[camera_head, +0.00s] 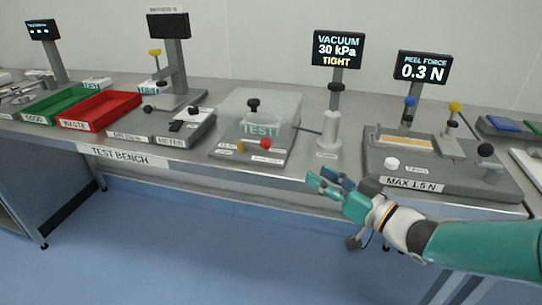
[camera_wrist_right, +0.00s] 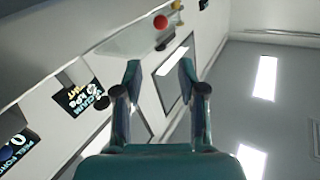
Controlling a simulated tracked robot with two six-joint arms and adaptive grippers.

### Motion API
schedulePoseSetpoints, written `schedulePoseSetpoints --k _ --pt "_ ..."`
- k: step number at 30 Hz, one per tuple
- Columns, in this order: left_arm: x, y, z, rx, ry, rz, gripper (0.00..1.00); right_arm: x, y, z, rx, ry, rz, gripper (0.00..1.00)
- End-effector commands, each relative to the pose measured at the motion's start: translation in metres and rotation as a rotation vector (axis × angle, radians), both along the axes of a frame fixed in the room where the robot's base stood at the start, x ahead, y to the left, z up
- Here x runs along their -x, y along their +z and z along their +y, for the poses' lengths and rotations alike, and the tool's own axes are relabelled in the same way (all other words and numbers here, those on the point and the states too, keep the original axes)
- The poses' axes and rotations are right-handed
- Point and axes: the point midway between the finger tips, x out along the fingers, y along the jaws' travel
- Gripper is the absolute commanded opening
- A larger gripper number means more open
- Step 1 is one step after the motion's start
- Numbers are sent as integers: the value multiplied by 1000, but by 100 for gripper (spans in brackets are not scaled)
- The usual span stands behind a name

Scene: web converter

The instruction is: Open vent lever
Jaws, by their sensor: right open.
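The vacuum chamber (camera_head: 231,109) is a clear box on a grey base in the middle of the bench, with a pouch marked TEST inside. A red knob (camera_head: 265,143) and a yellow knob (camera_head: 241,147) sit at its front edge; their labels are too small to read, so I cannot tell which is the vent lever. My right gripper (camera_head: 319,180) is open and empty, in front of the bench edge, right of and nearer than the knobs. In the right wrist view, the red knob (camera_wrist_right: 160,21) shows beyond the open fingers (camera_wrist_right: 160,78). My left gripper is not in view.
A display (camera_head: 338,48) reads VACUUM 30 kPa TIGHT above a pale cylinder (camera_head: 328,133) right of the chamber. The peel tester (camera_head: 450,176) stands farther right, behind my right arm. Red (camera_head: 99,112) and green (camera_head: 50,104) trays lie left. The floor in front is clear.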

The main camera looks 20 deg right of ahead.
Motion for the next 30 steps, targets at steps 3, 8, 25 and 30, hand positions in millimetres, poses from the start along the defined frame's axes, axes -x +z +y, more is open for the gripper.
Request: schedulePoseSetpoints --k 3,8,25,30 --pt "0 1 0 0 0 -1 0 -14 0 7 -2 4 2 40" --pt "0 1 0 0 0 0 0 -42 0 19 -2 6 3 40" --pt "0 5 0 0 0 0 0 -140 0 58 -1 2 3 40" --pt "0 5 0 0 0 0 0 -148 0 61 -2 0 4 40"
